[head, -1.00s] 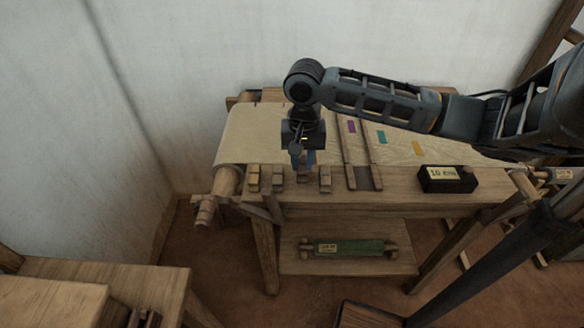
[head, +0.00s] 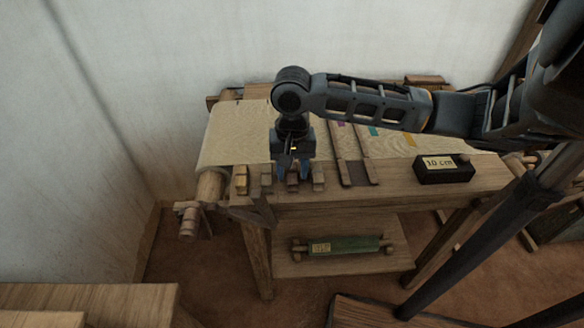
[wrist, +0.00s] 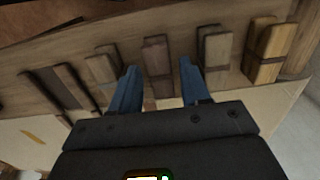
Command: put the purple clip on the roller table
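Several wooden clips stand in a row along the front edge of the wooden table (head: 400,190). The one between my fingers (wrist: 157,55) has a dull reddish, faintly purple tone; it is the likeliest purple clip, but the dim light leaves its colour uncertain. In the head view this clip (head: 293,183) is partly hidden by my gripper. My gripper (head: 294,174) points down, open, with one blue finger on each side of that clip. In the wrist view gaps show between clip and fingers.
Neighbouring clips stand close on both sides: a brown one (wrist: 105,68), another brown one (wrist: 213,50) and a yellowish one (wrist: 268,45). Pale cloth (head: 235,135) covers the table behind them. A black box reading 10 cm (head: 443,170) and a green roll on the lower shelf (head: 345,245) lie to the right.

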